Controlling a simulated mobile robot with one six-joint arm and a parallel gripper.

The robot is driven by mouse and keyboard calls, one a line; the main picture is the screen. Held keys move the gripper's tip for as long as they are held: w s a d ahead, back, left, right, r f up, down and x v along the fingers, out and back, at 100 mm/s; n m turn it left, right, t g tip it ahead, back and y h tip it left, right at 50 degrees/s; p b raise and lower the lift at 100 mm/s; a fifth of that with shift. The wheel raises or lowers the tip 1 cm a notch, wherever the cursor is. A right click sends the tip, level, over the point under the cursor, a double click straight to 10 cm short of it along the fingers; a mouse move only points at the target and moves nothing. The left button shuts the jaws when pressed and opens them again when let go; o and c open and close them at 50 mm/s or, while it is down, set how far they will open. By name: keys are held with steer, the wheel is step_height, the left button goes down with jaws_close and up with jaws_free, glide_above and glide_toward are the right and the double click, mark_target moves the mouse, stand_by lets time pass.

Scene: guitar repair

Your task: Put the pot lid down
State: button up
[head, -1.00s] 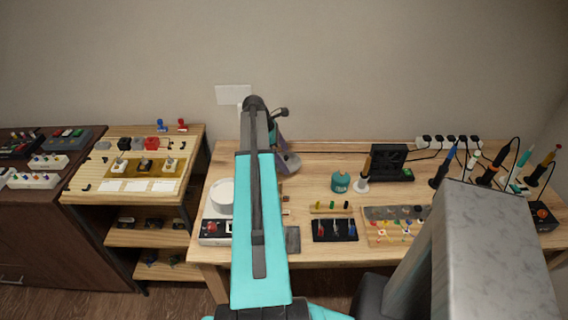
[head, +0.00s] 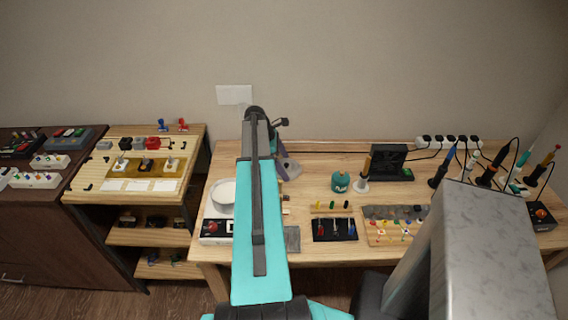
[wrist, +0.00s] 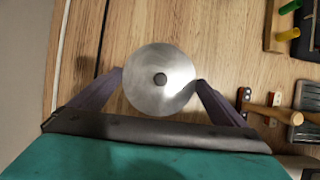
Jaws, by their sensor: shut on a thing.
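The pot lid is a round, shiny metal disc (wrist: 143,88) with a dark knob at its centre, in the middle of the wrist view. The purple fingers of my gripper (wrist: 160,84) close on its rim from both sides. In the head view my gripper (head: 284,163) is largely hidden behind my arm, over the back of the workbench, with part of the lid (head: 292,169) showing. I cannot tell whether the lid touches the wood. A white pot (head: 222,194) stands open on a hot plate with a red knob (head: 213,228), left of my arm.
The wooden workbench (head: 325,160) has bare room right of my gripper at the back. In the wrist view a wooden-handled tool (wrist: 262,110) lies right of the lid.

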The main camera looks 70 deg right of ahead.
steer(key=o, duration=0.7)
steer(key=shift+c, duration=0.2)
steer(key=shift+r, duration=0.15)
steer(key=b+v, duration=0.2)
steer(key=v, duration=1)
steer(key=shift+b, duration=0.4)
